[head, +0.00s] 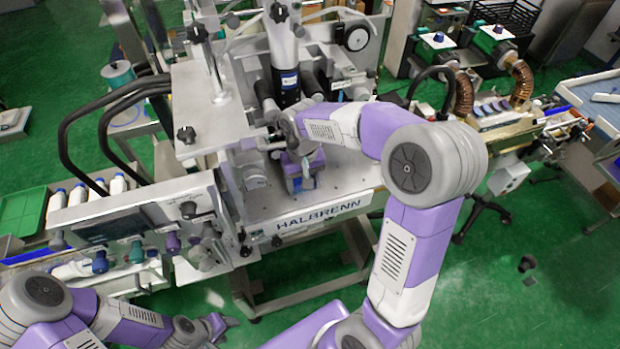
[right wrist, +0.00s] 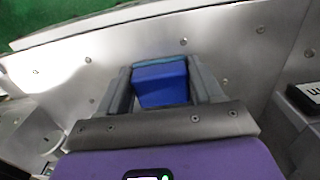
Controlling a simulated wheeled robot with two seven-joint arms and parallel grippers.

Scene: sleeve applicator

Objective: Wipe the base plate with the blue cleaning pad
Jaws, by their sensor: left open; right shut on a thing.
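The base plate (head: 346,172) is the bare silver metal surface of the machine marked HALBRENN; it also fills much of the right wrist view (right wrist: 225,45). My right gripper (head: 300,187) reaches down over the plate's left part. In the right wrist view, its two grey fingers (right wrist: 163,68) are shut on the blue cleaning pad (right wrist: 160,85), one on each side. The pad's far edge is at or very near the plate; I cannot tell whether it touches. My left gripper (head: 222,326) is open and empty, low over the green floor, away from the plate.
The machine's column (head: 283,50) and black cylinders stand behind the right gripper. A conveyor with white bottles (head: 118,184) lies at left, beside a green tray (head: 22,212). Another conveyor (head: 500,125) runs off to the right. The plate's front right part is clear.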

